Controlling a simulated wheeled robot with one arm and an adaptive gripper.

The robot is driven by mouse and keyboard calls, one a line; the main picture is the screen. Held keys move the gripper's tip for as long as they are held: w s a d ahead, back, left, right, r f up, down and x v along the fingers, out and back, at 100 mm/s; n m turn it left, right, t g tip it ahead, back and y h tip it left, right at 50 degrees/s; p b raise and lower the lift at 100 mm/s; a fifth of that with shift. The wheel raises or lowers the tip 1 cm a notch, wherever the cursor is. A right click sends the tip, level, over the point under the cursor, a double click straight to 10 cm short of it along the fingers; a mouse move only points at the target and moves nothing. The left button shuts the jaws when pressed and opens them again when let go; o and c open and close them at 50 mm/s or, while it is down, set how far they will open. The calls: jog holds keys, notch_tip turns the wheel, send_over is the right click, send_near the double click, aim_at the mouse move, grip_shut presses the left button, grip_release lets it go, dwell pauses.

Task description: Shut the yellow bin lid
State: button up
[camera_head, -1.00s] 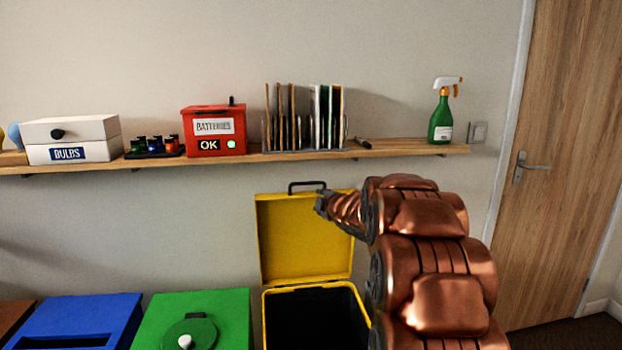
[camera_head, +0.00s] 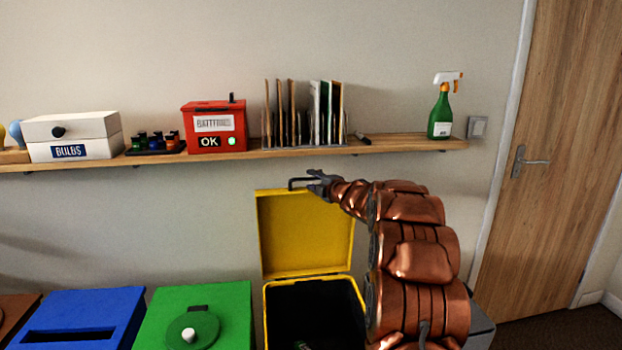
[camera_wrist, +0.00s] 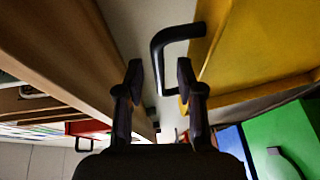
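The yellow bin lid (camera_head: 305,235) stands open and upright behind the bin, near the wall. Its black handle (camera_head: 297,183) sticks up at the lid's top edge. The yellow bin (camera_head: 315,285) is open below, with a dark inside. My gripper (camera_head: 318,180) is at the right end of the handle. In the wrist view my gripper (camera_wrist: 159,72) has its fingers apart, and part of the black handle (camera_wrist: 158,60) shows in the gap between them, with no finger visibly closed on it. The yellow lid (camera_wrist: 245,45) fills the upper right there.
A wooden shelf (camera_head: 220,158) runs above the lid, close over my gripper. It carries a red battery box (camera_head: 214,127), upright folders, a white bulbs box and a green spray bottle (camera_head: 440,115). Green (camera_head: 225,300) and blue (camera_head: 85,310) bins stand to the left.

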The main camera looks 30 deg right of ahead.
jog(key=shift+w+f, duration=0.1)
jog(key=shift+w, duration=0.9)
jog(key=shift+c, duration=0.4)
grip_shut()
